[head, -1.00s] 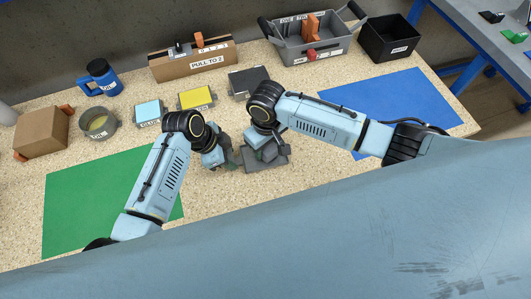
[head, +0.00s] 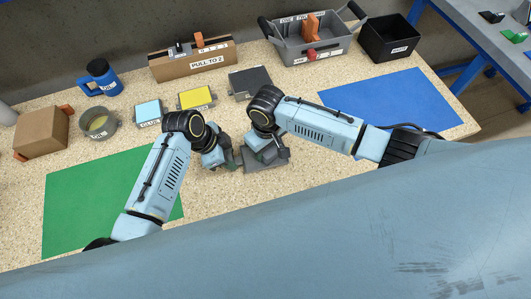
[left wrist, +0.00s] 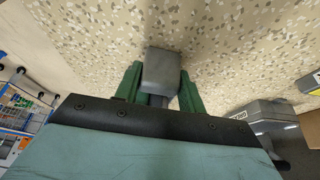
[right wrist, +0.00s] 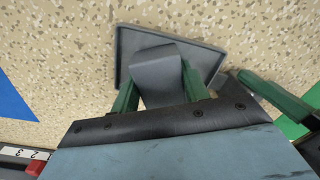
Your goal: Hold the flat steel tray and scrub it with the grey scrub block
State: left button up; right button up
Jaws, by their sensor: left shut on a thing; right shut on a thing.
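The flat steel tray (head: 264,166) is a grey, shallow-rimmed plate near the middle of the bench; its rim shows in the right wrist view (right wrist: 207,57). My left gripper (head: 224,161) is at the tray's left side.
A green mat (head: 85,205) lies left and a blue mat (head: 395,105) right. Bench in front of the tray is clear.

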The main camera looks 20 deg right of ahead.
jog(key=shift+f, duration=0.3)
dwell(0.9)
jog(key=shift+a, duration=0.3)
jog(key=shift+r, duration=0.2)
jog(key=shift+d+f, duration=0.1)
jog(key=shift+d, duration=1.35)
